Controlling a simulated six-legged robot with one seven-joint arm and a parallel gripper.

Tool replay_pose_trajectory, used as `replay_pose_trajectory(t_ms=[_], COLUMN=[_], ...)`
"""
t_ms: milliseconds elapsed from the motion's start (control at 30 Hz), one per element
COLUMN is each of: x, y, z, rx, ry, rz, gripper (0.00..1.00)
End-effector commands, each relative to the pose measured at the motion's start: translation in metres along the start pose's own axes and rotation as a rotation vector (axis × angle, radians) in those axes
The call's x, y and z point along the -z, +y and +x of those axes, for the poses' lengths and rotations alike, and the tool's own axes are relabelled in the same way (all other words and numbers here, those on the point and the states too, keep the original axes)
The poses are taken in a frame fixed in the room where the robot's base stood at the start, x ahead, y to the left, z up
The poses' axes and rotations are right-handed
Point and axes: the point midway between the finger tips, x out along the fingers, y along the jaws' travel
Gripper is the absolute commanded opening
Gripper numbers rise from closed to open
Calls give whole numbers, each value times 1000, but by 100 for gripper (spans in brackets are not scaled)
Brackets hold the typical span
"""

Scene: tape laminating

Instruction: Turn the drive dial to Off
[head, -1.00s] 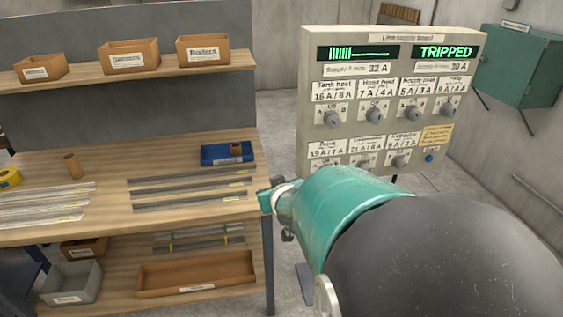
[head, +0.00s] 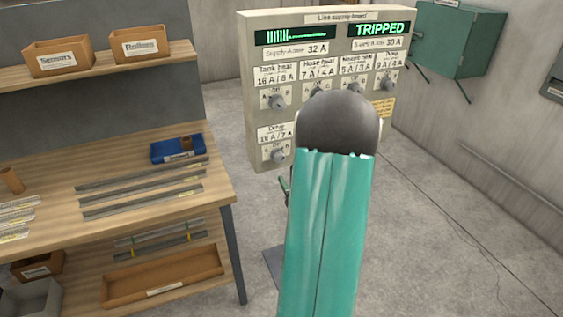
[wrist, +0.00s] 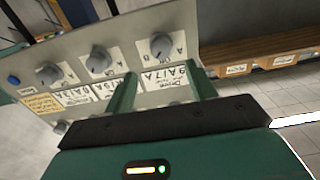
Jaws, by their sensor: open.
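The grey supply board (head: 247,100) stands beyond the workbench, with TRIPPED lit at its top right. The Drive dial (head: 277,155) is a grey knob at its lower left. In the upside-down wrist view the Drive dial (wrist: 161,46) sits just beyond my fingertips, roughly between them, with the Drive label (wrist: 166,78) below it. My gripper (wrist: 161,72) has its two green fingers spread, with nothing between them. The fingers look apart from the knob. I cannot read the Drive dial's setting. In the head view my arm hides most of my gripper and the lower right of the board.
Neighbouring dials (wrist: 98,62) and a blue button (wrist: 13,80) lie to the left in the wrist view. The workbench (head: 60,230) with metal strips and a blue box (head: 177,149) stands left. A green cabinet (head: 450,40) hangs at the back right. Floor at right is clear.

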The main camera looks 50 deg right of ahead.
Motion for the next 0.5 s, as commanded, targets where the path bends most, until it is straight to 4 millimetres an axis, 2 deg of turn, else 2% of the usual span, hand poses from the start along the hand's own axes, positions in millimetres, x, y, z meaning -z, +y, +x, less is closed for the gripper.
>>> replay_pose_trajectory(t_ms=[33,300,500], x=[0,0,0], y=[-1,-2,0], z=[11,65,91], rx=[4,3,1], ry=[1,1,-1], rz=[0,0,0], gripper=[56,56,56])
